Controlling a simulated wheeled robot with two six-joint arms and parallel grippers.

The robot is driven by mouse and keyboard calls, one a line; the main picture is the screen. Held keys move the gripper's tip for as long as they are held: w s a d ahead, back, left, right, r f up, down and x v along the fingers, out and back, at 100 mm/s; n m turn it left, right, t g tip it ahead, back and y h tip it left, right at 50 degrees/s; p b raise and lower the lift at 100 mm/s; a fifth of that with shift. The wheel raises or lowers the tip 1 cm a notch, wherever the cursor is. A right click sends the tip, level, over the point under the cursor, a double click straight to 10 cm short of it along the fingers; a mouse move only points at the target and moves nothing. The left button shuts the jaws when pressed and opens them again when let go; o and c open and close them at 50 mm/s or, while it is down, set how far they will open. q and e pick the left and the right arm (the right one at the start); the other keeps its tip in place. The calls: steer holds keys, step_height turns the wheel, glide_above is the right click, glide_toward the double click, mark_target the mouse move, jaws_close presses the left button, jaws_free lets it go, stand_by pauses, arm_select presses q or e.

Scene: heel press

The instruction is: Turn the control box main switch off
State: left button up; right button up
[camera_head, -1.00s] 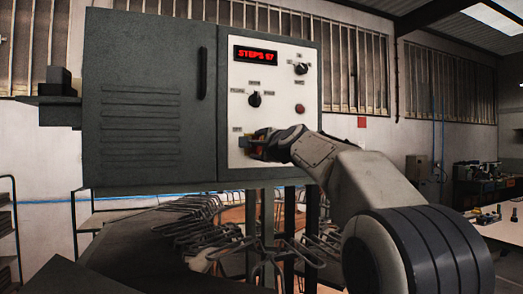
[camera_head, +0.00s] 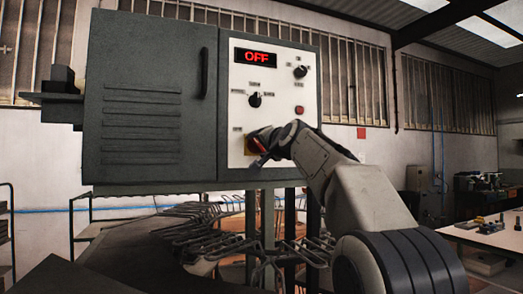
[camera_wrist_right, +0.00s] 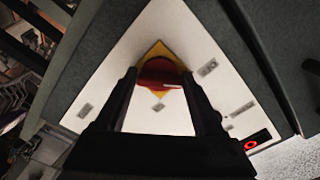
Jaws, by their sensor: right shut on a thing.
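The grey control box (camera_head: 150,100) has a white panel (camera_head: 235,110) on its right part. The display (camera_head: 256,57) reads OFF in red. The main switch (camera_head: 250,146), at the panel's lower left, is mostly hidden by my right gripper (camera_head: 262,147). In the right wrist view the main switch (camera_wrist_right: 160,72) is a red knob on a yellow square plate, and it sits between the two dark fingers of my right gripper (camera_wrist_right: 160,80). The right gripper is shut on the knob. My left gripper is not in view.
A black selector knob (camera_head: 254,99), another black knob (camera_head: 300,71) and a red button (camera_head: 299,110) are on the panel above the gripper. A door handle (camera_head: 204,73) stands out left of the panel. A conveyor with metal hangers (camera_head: 215,235) runs below the box.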

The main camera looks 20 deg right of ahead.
steer(key=shift+f+n, duration=0.2)
steer(key=shift+n, duration=0.4)
steer(key=o, duration=1.4)
steer(key=shift+s, duration=0.1)
steer(key=shift+s+b, duration=0.35)
steer(key=shift+b, duration=0.2)
steer(key=s+b, duration=0.4)
steer(key=s, duration=0.5)
steer(key=shift+s+d+b, duration=0.15)
steer(key=shift+s+b, duration=0.1)
steer(key=shift+b, duration=0.1)
